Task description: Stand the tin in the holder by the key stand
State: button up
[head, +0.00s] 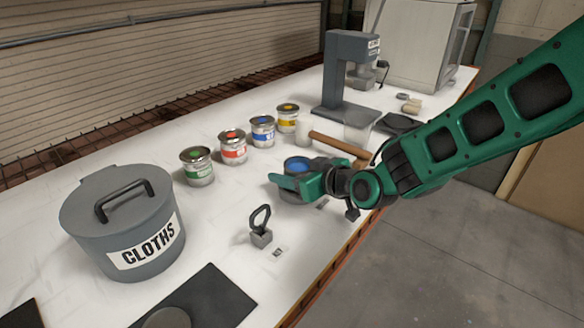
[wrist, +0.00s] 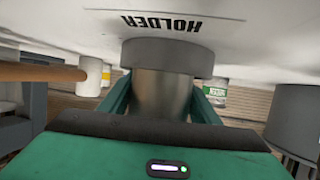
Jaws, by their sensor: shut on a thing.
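My gripper (head: 303,182) is shut on a grey metal tin (head: 297,164) with a blue top, towards the table's front edge. In the wrist view, which is upside down, my green fingers (wrist: 162,105) lie on either side of the tin (wrist: 160,92). The grey round holder (wrist: 167,56) stands on the white table by the printed word HOLDER. The tin is upright, and its lower end is hidden by the holder's wall. I cannot tell whether it rests on the holder's floor. The key stand (head: 261,238), a small grey block with a dark loop, is left and nearer.
Several tins, green (head: 198,168), red (head: 233,148), blue (head: 263,132) and yellow (head: 288,119), stand in a row behind. A wooden-handled tool (head: 338,145) lies close behind my gripper. A grey CLOTHS bin (head: 122,225) is at left, a grey machine (head: 345,75) at the back.

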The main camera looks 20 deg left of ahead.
jog(key=o, duration=1.2)
jog(key=v, duration=1.2)
